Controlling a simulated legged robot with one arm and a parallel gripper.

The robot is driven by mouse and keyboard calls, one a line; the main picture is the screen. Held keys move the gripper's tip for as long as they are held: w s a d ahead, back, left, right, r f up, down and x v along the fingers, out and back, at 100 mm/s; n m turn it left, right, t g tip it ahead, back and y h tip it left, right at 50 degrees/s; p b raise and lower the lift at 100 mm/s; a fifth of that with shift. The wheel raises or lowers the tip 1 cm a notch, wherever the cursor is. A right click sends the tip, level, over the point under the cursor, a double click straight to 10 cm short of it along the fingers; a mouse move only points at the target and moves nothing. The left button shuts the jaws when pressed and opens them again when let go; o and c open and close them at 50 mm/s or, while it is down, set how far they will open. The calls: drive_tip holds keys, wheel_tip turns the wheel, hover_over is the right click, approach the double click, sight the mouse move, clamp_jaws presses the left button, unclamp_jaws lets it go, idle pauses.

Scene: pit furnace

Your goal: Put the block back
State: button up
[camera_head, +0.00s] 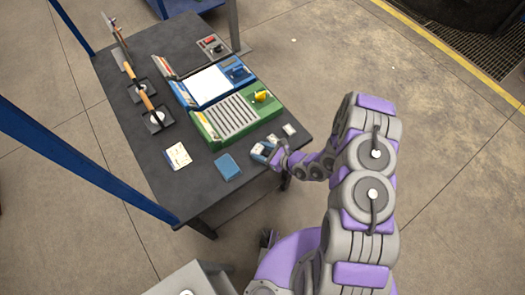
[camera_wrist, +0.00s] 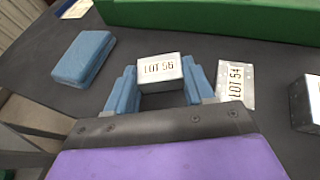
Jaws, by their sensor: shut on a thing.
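My gripper (camera_wrist: 160,88) has blue fingers and is shut on a silver metal block (camera_wrist: 158,69) marked LOT 56, between the fingertips. In the head view my gripper (camera_head: 263,151) is low over the near right edge of the dark table. I cannot tell whether the block touches the table. A pale plate (camera_wrist: 236,84) marked LOT 54 lies just right of the right finger. Another metal block (camera_wrist: 306,100) stands farther right, cut off by the frame; it shows in the head view (camera_head: 289,129). A blue pad (camera_wrist: 83,57) lies left of my gripper, also in the head view (camera_head: 228,167).
The dark table (camera_head: 150,185) carries a green tray (camera_head: 208,131) with a ribbed grey panel and a yellow item behind my gripper. Blue posts stand at the left.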

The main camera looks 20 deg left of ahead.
drive_tip(key=o, duration=1)
drive_tip(key=shift+a+f, duration=0.2)
drive_tip(key=shift+a, duration=0.15)
drive_tip(key=shift+o, duration=0.8)
drive_tip(key=shift+a, duration=0.3)
drive_tip(key=shift+d+r, duration=0.1)
drive_tip(key=shift+d, duration=0.45)
drive_tip(key=p+v, duration=0.2)
drive_tip(key=v, duration=0.9)
drive_tip(key=shift+d+r, duration=0.2)
drive_tip(key=shift+r, duration=0.1)
drive_tip(key=shift+s+a, duration=0.1)
